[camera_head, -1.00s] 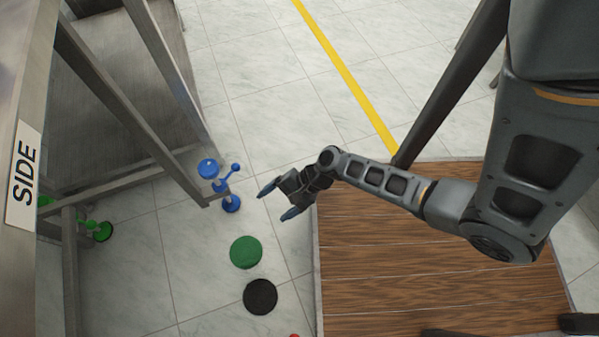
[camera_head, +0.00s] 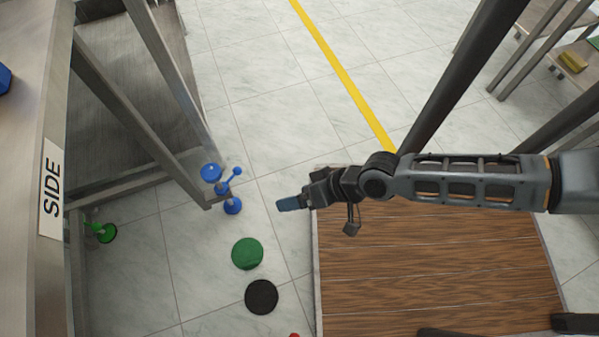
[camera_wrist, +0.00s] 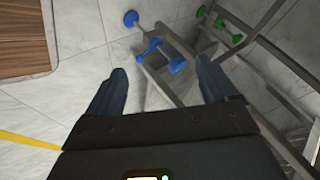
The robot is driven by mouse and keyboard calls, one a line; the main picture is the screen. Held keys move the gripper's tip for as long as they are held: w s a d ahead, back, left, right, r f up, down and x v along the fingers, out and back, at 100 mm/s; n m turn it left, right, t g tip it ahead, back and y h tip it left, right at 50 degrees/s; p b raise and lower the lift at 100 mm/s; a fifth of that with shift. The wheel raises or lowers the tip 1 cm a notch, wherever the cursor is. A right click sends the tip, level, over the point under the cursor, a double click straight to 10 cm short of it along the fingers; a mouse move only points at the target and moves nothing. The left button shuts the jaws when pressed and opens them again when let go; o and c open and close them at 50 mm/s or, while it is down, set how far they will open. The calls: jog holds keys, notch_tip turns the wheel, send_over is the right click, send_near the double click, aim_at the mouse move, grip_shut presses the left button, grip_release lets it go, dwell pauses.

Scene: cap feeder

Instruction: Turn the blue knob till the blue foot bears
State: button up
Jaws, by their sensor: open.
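The blue foot (camera_head: 232,206) is a small round pad low at the corner leg of the metal frame, at or near the floor. Above it are a wider blue disc (camera_head: 211,172) and a small blue ball on a short arm (camera_head: 237,171); I cannot tell for sure which is the knob. In the wrist view the blue foot (camera_wrist: 131,18) lies beyond my fingers and the blue parts (camera_wrist: 177,65) sit between them. My gripper (camera_head: 288,204) is open and empty, right of the blue parts and apart from them. Contact between foot and floor is unclear.
A green foot (camera_head: 106,233) stands further left under the bench marked SIDE (camera_head: 52,190). A green disc (camera_head: 247,253) and a black disc (camera_head: 261,297) lie on the tiles. A wooden platform (camera_head: 430,270) is at right. Floor between gripper and blue parts is clear.

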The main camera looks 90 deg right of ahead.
jog(key=shift+w+a+r+n+t+h, duration=0.15)
jog(key=shift+r+n, duration=0.45)
jog(key=shift+r, duration=0.6)
jog(key=shift+s+a+r+n+t+h, duration=0.2)
jog(key=shift+r+n, duration=0.4)
jog(key=shift+r, duration=0.55)
jog(key=shift+f, duration=0.1)
